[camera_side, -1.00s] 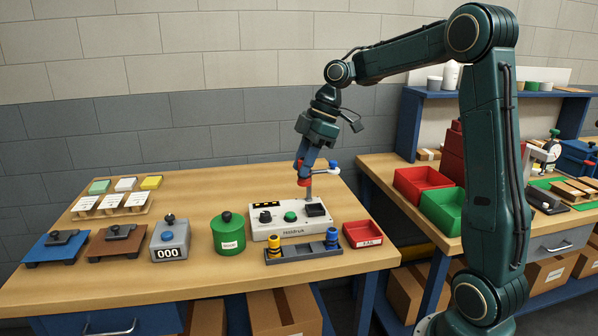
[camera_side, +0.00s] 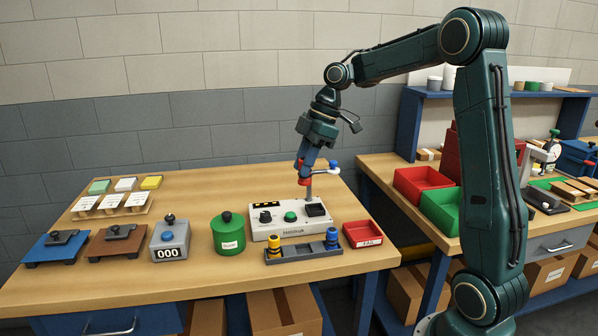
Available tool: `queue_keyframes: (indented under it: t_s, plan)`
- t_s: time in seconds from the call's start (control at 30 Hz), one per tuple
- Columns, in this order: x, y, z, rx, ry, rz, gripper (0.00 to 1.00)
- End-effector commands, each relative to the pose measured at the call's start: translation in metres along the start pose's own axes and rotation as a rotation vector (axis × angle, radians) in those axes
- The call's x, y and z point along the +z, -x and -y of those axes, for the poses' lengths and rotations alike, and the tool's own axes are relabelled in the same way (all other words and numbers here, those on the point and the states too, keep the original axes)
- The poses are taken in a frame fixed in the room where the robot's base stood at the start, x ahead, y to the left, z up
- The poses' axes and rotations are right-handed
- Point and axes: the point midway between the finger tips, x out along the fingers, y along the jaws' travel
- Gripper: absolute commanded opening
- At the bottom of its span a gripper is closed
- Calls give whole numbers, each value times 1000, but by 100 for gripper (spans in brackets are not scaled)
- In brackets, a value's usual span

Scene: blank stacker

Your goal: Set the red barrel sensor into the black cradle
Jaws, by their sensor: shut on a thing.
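My gripper (camera_side: 305,172) points down over the white tester box and is shut on the red barrel sensor (camera_side: 303,182). Only a red band of the sensor shows between and below the blue fingers. A grey metal post (camera_side: 309,193) shows just beside and below it. The black cradle (camera_side: 316,210) appears to be the dark block at the right end of the tester's top. The sensor is above and slightly left of it in the picture. I cannot tell the exact gap in depth.
The white tester (camera_side: 280,231) has a green button and a black knob. A grey rack (camera_side: 303,253) with yellow and blue barrels stands in front. A red tray (camera_side: 362,235) is to the right, a green canister (camera_side: 228,233) to the left. A white-and-blue piece (camera_side: 328,169) shows beside the fingers.

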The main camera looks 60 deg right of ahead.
Motion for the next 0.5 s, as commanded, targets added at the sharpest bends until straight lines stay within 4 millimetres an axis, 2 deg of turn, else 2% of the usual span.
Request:
queue_keyframes:
  t_s: [0.17, 0.5]
  plan:
    - [19, -7, -27, 3, -7, 1, 3]
    - [70, -24, -84, 11, -14, 1, 3]
